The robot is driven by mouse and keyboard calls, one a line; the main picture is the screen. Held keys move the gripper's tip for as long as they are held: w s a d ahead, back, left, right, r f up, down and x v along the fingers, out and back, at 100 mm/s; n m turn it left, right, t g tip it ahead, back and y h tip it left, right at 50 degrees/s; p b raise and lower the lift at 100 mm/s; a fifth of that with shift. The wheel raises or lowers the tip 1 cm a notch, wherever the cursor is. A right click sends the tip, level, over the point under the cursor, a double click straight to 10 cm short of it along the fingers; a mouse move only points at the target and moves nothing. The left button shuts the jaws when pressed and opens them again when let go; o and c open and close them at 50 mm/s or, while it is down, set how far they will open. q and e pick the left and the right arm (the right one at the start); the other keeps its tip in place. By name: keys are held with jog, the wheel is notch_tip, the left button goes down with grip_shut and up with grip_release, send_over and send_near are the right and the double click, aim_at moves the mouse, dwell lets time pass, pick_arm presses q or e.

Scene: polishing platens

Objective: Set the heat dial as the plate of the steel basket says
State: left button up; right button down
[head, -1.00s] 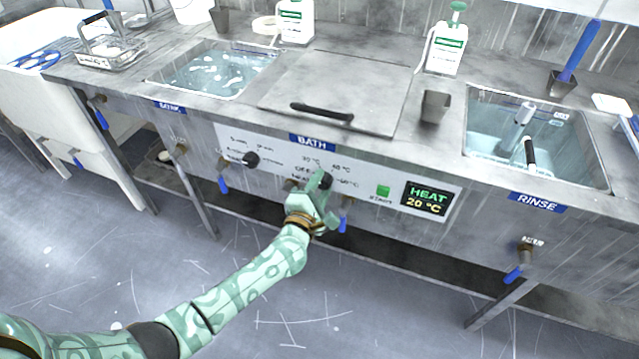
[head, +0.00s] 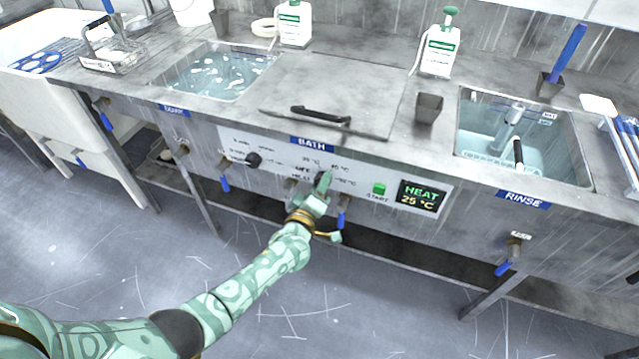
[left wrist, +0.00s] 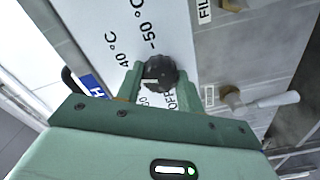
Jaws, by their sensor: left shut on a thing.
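The heat dial (left wrist: 158,70) is a dark round knob on the white BATH panel (head: 232,140). My left gripper (left wrist: 158,82) is shut on the dial, one finger on each side. In the head view my left gripper (head: 322,182) largely hides the dial and nearby labels. The wrist view shows 40 °C, 50 °C and OFF around the dial. The display (head: 421,197) reads HEAT 25 °C. The steel basket (head: 112,58) stands at the back left with a white plate (head: 98,65) on its front; its writing is too small to read. My right gripper is not in view.
A second black knob (head: 253,160) and a green start button (head: 379,190) are on the panel. Blue-handled taps (head: 342,219) stick out below it. A closed lid (head: 335,85) covers the bath, between an open left basin (head: 215,72) and the rinse basin (head: 475,135).

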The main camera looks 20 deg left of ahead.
pick_arm(q)
jog(key=shift+s+f+m, duration=0.1)
jog(key=shift+f+m, duration=0.05)
jog(key=shift+m, duration=0.95)
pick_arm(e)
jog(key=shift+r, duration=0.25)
pick_arm(q)
jog(key=o, duration=1)
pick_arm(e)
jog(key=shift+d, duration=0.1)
pick_arm(q)
jog(key=s+p, duration=0.5)
jog(key=s, duration=1.1)
jog(key=shift+a, duration=0.25)
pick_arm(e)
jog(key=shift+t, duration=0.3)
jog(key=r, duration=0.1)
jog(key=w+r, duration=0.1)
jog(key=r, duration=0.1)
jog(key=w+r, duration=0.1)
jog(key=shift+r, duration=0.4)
